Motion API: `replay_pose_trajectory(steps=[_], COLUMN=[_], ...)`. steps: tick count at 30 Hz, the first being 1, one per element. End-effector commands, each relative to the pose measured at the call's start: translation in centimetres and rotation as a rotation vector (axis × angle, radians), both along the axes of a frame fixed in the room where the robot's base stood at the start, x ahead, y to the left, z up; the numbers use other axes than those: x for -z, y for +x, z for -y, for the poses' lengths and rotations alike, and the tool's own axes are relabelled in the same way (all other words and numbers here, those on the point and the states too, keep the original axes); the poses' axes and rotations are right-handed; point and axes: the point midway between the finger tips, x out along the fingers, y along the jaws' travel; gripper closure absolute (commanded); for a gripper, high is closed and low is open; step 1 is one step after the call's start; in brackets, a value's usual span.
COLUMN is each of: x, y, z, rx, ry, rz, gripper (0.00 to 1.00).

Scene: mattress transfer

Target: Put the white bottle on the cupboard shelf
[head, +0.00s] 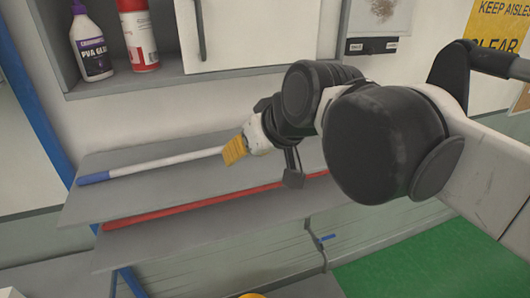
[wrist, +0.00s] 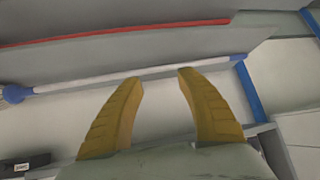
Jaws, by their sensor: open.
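The white bottle (head: 90,45) has a purple "PVA glue" label and a dark cap. It stands upright on the cupboard shelf (head: 117,85) at the upper left of the head view. My gripper (head: 234,150) has yellow fingers and is below and to the right of the bottle, apart from it, in front of the grey shelves. In the wrist view the fingers (wrist: 159,78) are spread with nothing between them. The bottle cannot be made out in the wrist view.
A red and white canister (head: 139,38) stands right of the bottle. A white cupboard door (head: 245,35) is beside it. A white pole with a blue end (head: 150,167) lies on the upper grey shelf (head: 100,205); a red bar (head: 190,203) runs below.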

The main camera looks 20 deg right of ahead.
Motion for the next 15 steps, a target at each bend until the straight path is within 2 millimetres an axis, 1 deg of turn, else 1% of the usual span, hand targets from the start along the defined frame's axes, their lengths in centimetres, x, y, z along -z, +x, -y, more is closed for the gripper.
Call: replay_pose_trajectory(steps=[1,2,3,6,9,10,12,15], x=[3.4,5.2,7.5,11.9,14.5,15.0,15.6,15.7], y=[-2.0,-3.2,-4.6,-7.6,-9.4,-9.8,-10.3,-10.4], z=[2.0,3.1,4.4,6.8,8.1,8.4,8.7,8.8], rx=[0.052,0.082,0.12,0.199,0.248,0.256,0.269,0.272], ry=[-0.013,-0.022,-0.032,-0.05,-0.061,-0.064,-0.067,-0.068], rz=[-0.032,-0.051,-0.075,-0.119,-0.145,-0.15,-0.157,-0.159], gripper=[0.56,0.56,0.56,0.56,0.56,0.56,0.56,0.56])
